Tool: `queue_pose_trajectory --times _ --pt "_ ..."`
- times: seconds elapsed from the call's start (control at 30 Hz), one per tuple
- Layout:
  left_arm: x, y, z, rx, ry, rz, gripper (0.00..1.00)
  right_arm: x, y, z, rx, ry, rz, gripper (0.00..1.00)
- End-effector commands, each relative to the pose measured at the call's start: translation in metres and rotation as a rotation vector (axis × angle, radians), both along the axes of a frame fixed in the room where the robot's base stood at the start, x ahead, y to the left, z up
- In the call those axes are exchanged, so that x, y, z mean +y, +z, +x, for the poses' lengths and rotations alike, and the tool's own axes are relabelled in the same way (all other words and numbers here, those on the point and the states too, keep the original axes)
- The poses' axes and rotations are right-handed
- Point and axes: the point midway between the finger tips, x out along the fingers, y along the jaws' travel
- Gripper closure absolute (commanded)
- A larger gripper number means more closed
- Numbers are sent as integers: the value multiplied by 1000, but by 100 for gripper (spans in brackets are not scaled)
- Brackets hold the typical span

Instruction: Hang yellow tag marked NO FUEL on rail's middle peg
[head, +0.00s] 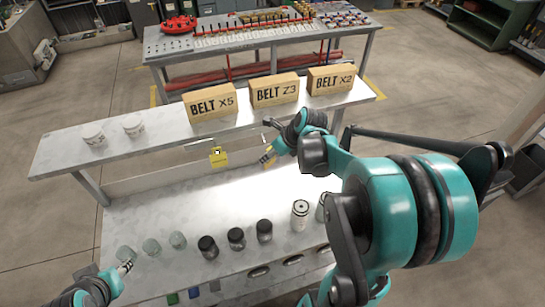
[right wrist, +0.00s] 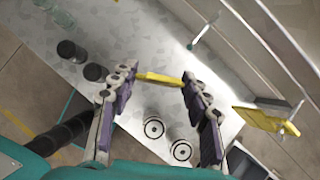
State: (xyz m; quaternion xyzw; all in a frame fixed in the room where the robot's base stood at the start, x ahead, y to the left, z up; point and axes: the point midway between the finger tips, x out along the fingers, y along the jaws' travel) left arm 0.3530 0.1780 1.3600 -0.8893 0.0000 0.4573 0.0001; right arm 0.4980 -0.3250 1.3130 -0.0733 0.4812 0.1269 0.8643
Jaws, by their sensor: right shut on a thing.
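My right gripper (right wrist: 160,85) is shut on a yellow tag (right wrist: 160,79), seen nearly edge-on between the fingertips; its lettering cannot be read. In the head view the right gripper (head: 267,155) is in front of the rail (head: 175,172) under the shelf, partly hidden by its own arm. One yellow tag (head: 219,157) hangs on the rail to the left of it. In the right wrist view another yellow piece (right wrist: 265,118) hangs by the rail at the right. A thin peg-like part (right wrist: 205,30) shows farther up. My left gripper (head: 125,266) is low at the left near glass jars.
On the shelf (head: 150,138) stand boxes BELT X5 (head: 211,103), BELT Z3 (head: 274,91) and BELT X2 (head: 331,80), plus two white cups (head: 133,126). Below, dark-lidded jars (head: 236,238) and a white canister (head: 299,214) line the bench. The bench between jars and rail is clear.

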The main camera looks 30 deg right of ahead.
Motion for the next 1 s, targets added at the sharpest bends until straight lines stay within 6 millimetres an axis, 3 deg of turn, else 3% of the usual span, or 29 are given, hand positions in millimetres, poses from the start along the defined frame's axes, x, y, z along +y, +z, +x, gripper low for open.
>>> queue_pose_trajectory --times 1.0 --pt "0 -14 0 0 0 0 60 -13 -10 57 0 1 1 84"
